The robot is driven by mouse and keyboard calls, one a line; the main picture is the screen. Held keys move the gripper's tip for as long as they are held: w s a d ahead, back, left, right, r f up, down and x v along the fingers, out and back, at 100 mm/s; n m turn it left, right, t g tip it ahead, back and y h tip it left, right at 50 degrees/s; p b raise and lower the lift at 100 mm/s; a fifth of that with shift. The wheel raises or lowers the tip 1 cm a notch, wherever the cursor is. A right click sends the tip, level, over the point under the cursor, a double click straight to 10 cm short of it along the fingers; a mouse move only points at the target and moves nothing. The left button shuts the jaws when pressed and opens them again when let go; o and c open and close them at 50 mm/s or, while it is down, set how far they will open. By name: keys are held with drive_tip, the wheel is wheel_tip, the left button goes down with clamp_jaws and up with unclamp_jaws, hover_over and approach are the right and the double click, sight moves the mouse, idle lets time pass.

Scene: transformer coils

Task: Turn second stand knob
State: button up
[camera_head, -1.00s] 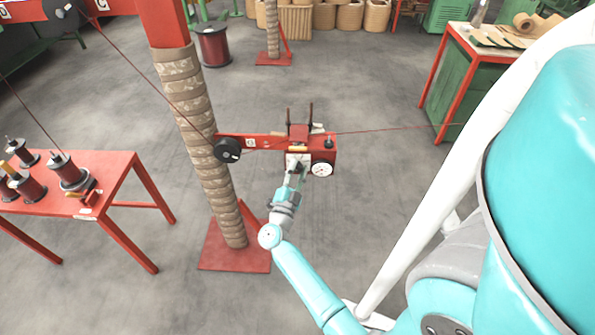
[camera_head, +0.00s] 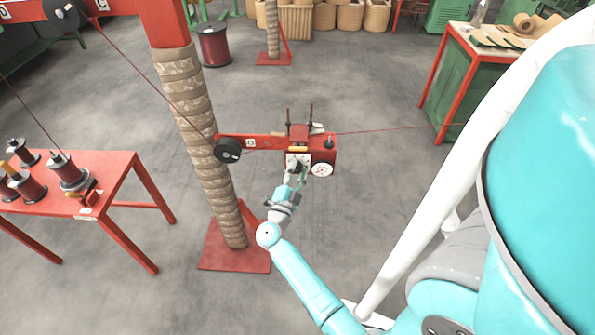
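The stand is a wrapped post (camera_head: 205,135) on a red base plate (camera_head: 220,258), with a red arm and box (camera_head: 318,146) reaching out to the right. The box carries a white round dial (camera_head: 321,170) and a pale front panel (camera_head: 291,157). A dark knob-like part shows at the panel, partly hidden by my gripper. A black wheel (camera_head: 228,150) sits on the arm near the post. My gripper (camera_head: 298,172) is at the panel, left of the dial. Its fingers are too small to tell whether they are open or shut, or touching the knob.
A red table (camera_head: 112,170) with several wire spools stands at the left. A thin red wire runs from the box to the right. A green and red workbench (camera_head: 455,85) stands at the right. The grey floor between is clear.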

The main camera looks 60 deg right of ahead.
drive_tip(key=v, duration=1.2)
idle(0.6)
drive_tip(key=s+a+r+n+t+y, duration=0.3)
drive_tip(key=s+a+n+t+y, duration=0.1)
drive_tip(key=s+a+n+y, duration=0.3)
drive_tip(key=s+a+r+n+t+y, duration=0.4)
drive_tip(key=s+a+n+y, duration=0.3)
drive_tip(key=a+n, duration=0.4)
drive_tip(key=s+a+r+n+t+y, duration=0.3)
drive_tip(key=s+a+n+t+y, duration=0.2)
drive_tip(key=s+a+n, duration=0.4)
drive_tip(key=shift+a+r+y, duration=0.25)
drive_tip(key=shift+a+y, duration=0.65)
drive_tip(key=shift+a, duration=0.1)
